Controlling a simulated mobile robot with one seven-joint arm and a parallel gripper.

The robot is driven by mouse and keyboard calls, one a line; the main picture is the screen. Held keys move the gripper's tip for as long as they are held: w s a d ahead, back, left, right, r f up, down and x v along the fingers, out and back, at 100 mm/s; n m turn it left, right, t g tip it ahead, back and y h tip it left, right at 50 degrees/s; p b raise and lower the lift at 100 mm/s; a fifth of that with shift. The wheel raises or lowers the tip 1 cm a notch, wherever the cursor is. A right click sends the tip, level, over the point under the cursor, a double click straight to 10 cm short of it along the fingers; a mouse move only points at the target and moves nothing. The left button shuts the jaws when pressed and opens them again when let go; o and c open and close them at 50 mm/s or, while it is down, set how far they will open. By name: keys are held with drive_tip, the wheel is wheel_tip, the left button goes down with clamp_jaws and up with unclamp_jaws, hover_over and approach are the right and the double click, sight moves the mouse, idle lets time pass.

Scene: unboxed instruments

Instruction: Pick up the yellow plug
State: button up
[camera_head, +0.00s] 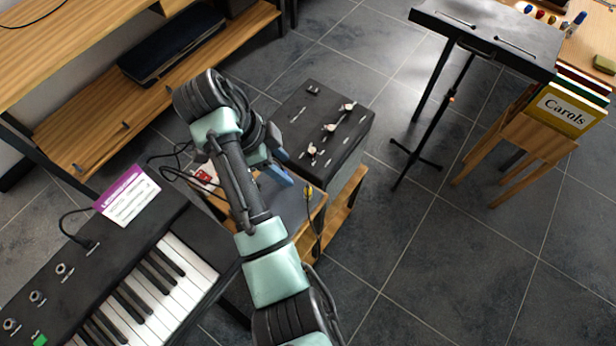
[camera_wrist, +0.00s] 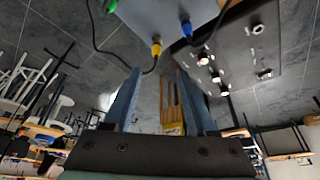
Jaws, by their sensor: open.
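The yellow plug (camera_wrist: 156,48) is on a dark cable at the edge of a grey surface (camera_wrist: 150,15) in the wrist view. It also shows small in the head view (camera_head: 308,191), at the edge of the small table's grey top, right of my gripper. My gripper (camera_wrist: 160,72) is open, with its two blue fingers apart and nothing held between them. In the wrist view the plug appears just beyond the fingertips, between their lines. In the head view my gripper (camera_head: 285,168) is above the grey top, and my arm hides part of the table.
A blue plug (camera_wrist: 187,28) and a green plug (camera_wrist: 110,5) are near the yellow one. A keyboard (camera_head: 150,290) is at the left. The floor to the right is open, up to a black stand (camera_head: 440,110).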

sight(306, 189)
drive_tip(key=b+x, duration=0.4)
drive_tip(key=x, duration=0.1)
drive_tip(key=b+x, duration=0.2)
drive_tip(key=shift+s+d+f, duration=0.15)
drive_tip(key=shift+s, duration=0.1)
drive_tip(key=shift+x, duration=2.8)
drive_tip(key=shift+s, duration=0.15)
drive_tip(key=shift+c, duration=0.4)
clamp_jaws()
